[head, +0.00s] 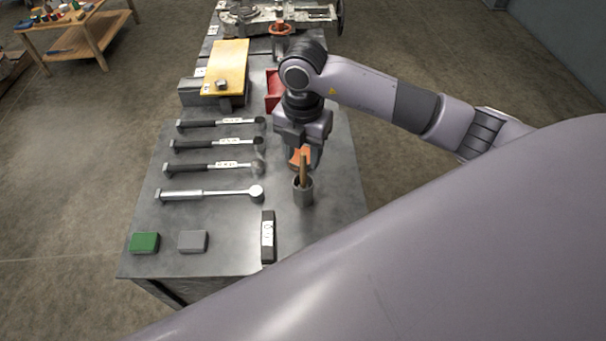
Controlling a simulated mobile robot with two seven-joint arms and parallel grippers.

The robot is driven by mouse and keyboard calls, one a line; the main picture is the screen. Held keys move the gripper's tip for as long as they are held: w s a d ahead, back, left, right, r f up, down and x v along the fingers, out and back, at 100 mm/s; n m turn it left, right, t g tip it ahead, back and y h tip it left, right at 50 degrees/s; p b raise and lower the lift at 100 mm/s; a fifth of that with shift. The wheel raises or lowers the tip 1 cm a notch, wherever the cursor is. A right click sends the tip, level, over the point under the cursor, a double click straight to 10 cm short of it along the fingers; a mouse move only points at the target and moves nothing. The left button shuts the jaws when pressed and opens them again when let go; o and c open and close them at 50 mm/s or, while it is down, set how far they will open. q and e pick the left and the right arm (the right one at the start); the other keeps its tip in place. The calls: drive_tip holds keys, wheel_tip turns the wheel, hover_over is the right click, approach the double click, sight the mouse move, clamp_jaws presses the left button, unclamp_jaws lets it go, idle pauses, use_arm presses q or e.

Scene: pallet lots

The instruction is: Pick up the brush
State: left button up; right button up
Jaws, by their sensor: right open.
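The brush (303,172) stands upright in a small grey cup (303,193) on the metal bench, with its wooden handle pointing up. My right gripper (303,157) points down above the cup and is open. Its fingers are close to the upper part of the handle; I cannot tell whether they touch it. The brush's lower end is hidden inside the cup. My left gripper is not in view.
Several ratchet wrenches (210,193) lie left of the cup. A green block (145,242), a grey block (193,241) and a dark labelled bar (268,237) lie near the front. A red bin (273,91) and yellow board (229,66) are behind. The bench's right strip is clear.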

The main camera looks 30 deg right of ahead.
hover_over(303, 186)
drive_tip(key=f, duration=0.5)
drive_tip(key=shift+w+d+f+p, duration=0.15)
drive_tip(key=shift+w+f+p, duration=0.1)
drive_tip(key=shift+f+p, duration=0.1)
drive_tip(key=shift+r, duration=0.1)
clamp_jaws()
wheel_tip(303, 186, up, 20)
